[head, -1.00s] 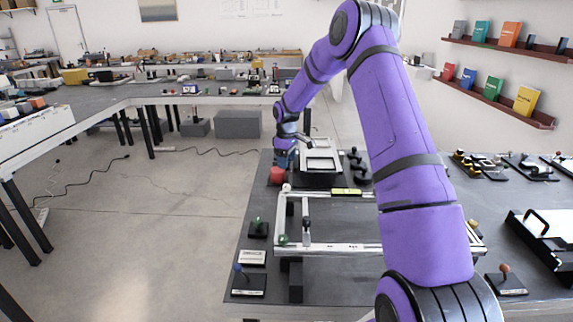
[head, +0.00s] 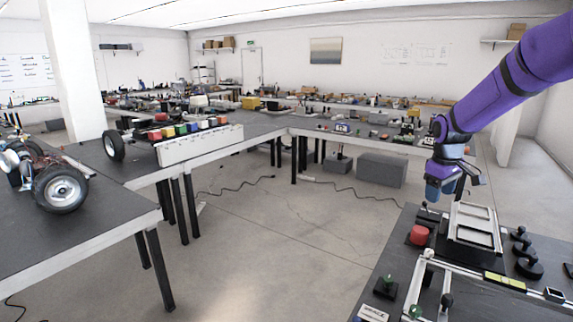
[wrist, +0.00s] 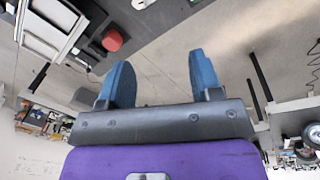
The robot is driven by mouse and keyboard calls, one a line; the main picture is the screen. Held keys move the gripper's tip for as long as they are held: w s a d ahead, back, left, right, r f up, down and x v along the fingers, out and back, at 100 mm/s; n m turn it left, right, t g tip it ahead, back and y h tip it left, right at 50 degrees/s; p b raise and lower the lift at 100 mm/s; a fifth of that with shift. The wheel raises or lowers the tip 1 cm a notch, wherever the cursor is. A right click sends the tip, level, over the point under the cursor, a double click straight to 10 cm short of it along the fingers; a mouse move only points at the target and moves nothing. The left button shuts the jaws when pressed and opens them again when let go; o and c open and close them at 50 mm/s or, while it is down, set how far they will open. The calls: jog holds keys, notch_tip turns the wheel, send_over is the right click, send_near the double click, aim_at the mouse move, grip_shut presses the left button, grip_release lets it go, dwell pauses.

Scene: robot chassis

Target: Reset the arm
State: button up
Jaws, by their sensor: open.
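My purple arm (head: 515,72) reaches in from the upper right of the head view. My gripper (head: 436,190) hangs near the far left corner of the dark workbench at the right, above bench height by its look. In the wrist view my gripper (wrist: 160,82) shows two blue fingers spread well apart. Nothing is between them but bare floor behind.
A white-framed tray (head: 472,232) and dark knobs (head: 528,262) stand on the bench right of the red block. White rails (head: 424,275) lie nearer. Long tables (head: 200,143) with a wheel (head: 60,189) stand at left. Open floor (head: 290,230) lies between.

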jog(key=s+a+r+m+t, duration=0.1)
jog(key=s+a+r, duration=0.3)
jog(key=s+r, duration=0.4)
jog(key=s+a+r+m+t, duration=0.15)
jog(key=s+a+r, duration=0.35)
jog(key=s, duration=0.6)
jog(key=s+a+m+t+y, duration=0.1)
jog(key=s+a+m, duration=0.2)
jog(key=s, duration=1.6)
jog(key=shift+s+r+t, duration=0.15)
jog(key=shift+r+t, duration=0.2)
